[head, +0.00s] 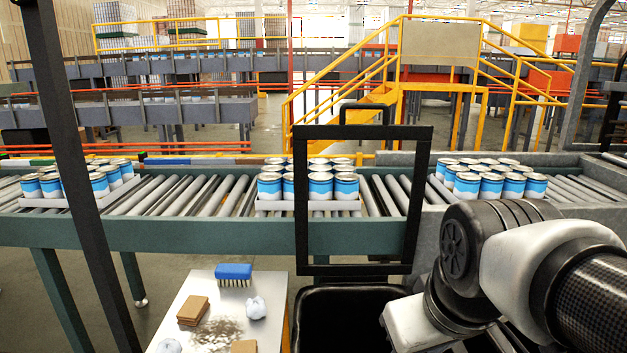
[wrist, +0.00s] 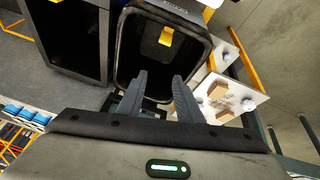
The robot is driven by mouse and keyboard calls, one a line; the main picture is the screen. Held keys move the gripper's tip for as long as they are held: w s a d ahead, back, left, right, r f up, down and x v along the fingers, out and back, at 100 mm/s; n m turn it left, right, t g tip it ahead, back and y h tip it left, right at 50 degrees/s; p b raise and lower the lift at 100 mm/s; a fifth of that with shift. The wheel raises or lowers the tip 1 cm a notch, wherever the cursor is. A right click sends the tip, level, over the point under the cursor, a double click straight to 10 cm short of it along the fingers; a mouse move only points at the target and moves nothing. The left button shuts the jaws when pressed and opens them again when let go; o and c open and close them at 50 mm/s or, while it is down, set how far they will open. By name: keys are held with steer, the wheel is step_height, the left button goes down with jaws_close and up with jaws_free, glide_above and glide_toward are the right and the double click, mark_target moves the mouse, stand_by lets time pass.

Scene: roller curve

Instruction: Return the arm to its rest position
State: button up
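My arm (head: 540,255) reaches in from the right edge of the head view and bends down beside the conveyor. Its gripper is hidden or outside the picture there. In the wrist view my gripper (wrist: 158,78) shows two dark fingers, spread apart with nothing between them. They point toward a black bin (wrist: 124,52), which has a small yellow piece (wrist: 166,36) inside it. The bin's black rim also shows in the head view (head: 345,287), left of my arm.
A roller conveyor (head: 230,235) carries trays of blue-and-white cans (head: 270,187). A black frame (head: 300,200) stands before it. A light table (head: 195,295) holds a blue brush (head: 234,273), brown blocks (head: 193,310), crumpled white pieces (head: 256,307) and scattered debris.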

step_height(320, 180, up, 16)
steer(key=s+m+p, duration=0.2)
steer(key=p, duration=1.3)
steer(key=shift+r+m+t+p, duration=0.25)
steer(key=shift+m+t+p, duration=0.05)
steer(key=shift+t+p, duration=0.1)
steer(key=shift+w, duration=0.1)
